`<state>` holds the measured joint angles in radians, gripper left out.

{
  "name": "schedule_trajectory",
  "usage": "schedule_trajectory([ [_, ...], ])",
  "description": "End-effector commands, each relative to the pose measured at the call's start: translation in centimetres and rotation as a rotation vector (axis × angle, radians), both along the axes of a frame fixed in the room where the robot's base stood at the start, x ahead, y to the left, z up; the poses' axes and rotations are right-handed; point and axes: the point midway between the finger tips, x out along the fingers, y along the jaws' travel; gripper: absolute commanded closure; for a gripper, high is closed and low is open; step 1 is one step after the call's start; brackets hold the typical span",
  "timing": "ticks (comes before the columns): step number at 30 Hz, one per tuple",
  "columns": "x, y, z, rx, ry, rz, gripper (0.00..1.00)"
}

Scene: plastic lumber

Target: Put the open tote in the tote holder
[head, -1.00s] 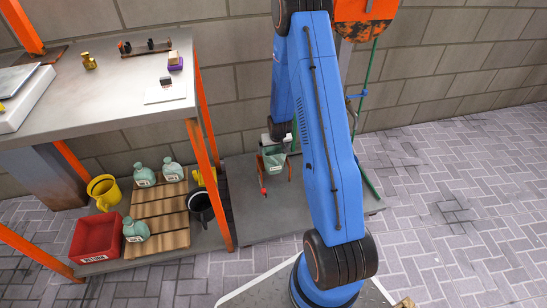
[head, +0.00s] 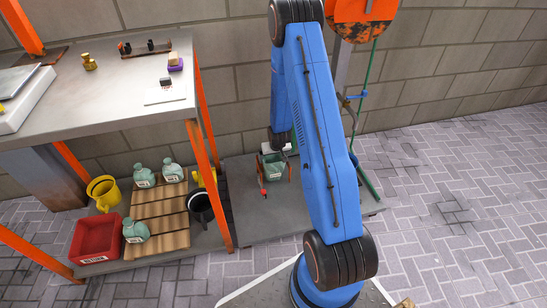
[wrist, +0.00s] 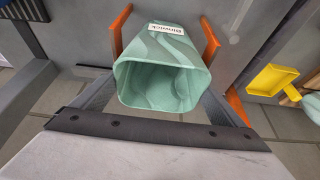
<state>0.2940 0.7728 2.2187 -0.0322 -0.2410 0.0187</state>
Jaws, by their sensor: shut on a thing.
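The open tote is a pale green swirled container with a white label; in the head view (head: 274,168) it hangs low over a grey platform, and in the wrist view (wrist: 165,70) its open mouth faces the camera. My gripper (wrist: 158,95) is shut on the tote, with dark grey fingers along its two sides near the rim. The tote holder shows as orange arms (wrist: 209,38) on both sides of the tote; they also show in the head view (head: 261,175). The tote lies between these arms. I cannot tell whether its bottom touches anything.
An orange post (head: 205,150) rises close to the platform (head: 250,222). The platform's front is clear.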

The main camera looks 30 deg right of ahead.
Motion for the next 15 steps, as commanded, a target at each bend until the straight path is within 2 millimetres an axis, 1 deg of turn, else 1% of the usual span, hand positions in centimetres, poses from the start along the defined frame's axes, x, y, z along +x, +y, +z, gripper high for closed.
schedule_trajectory([
  [10, 0.01, 0.0, -0.66, 0.0, -0.001, 0.0, 0.41],
  [11, 0.01, 0.0, -0.66, 0.0, 0.0, 0.0, 0.05],
  [12, 0.01, 0.0, -0.66, 0.0, -0.001, 0.0, 0.0],
  [15, 0.01, 0.0, -0.66, 0.0, 0.0, 0.0, 0.0],
])
